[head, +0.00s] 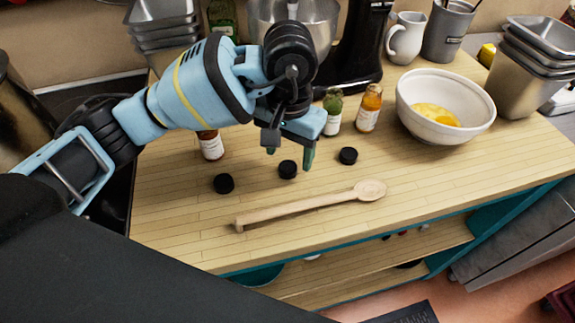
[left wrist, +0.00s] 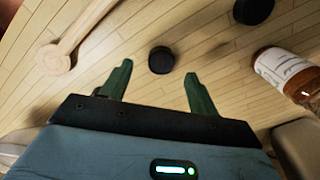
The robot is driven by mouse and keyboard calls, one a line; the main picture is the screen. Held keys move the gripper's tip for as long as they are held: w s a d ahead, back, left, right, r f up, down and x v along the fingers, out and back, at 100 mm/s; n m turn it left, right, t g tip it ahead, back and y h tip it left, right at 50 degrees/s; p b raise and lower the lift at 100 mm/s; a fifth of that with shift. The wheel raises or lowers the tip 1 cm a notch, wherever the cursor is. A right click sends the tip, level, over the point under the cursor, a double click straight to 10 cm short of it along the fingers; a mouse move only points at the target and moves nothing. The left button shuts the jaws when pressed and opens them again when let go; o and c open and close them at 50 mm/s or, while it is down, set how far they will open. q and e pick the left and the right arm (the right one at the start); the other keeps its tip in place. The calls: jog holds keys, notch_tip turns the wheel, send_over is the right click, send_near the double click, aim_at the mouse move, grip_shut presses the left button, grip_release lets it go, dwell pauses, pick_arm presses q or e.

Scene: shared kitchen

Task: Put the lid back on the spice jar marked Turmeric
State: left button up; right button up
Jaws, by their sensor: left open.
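Three black lids lie apart on the wooden counter: a left lid (head: 224,183), a middle lid (head: 287,170) and a right lid (head: 348,155). My left gripper (head: 290,156) is open and empty above the middle lid. In the left wrist view the middle lid (left wrist: 161,60) shows between and just beyond the open fingertips (left wrist: 158,73). An orange jar (head: 369,110) and a green jar (head: 333,110) stand behind the lids. A red-brown jar (head: 210,146) stands at left, partly hidden by my arm. The label words are too small to read. My right gripper is out of view.
A wooden spoon (head: 310,206) lies along the front of the counter. A white bowl (head: 465,122) with yellow contents stands at right. A mixer with a steel bowl (head: 325,28), a white jug (head: 405,40) and metal pans (head: 525,80) stand behind. The front right counter is clear.

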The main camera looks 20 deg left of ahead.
aim_at(288, 167)
pick_arm(q)
jog(key=shift+a+f, duration=0.1)
jog(key=shift+f, duration=1.5)
jog(key=c, duration=1.1)
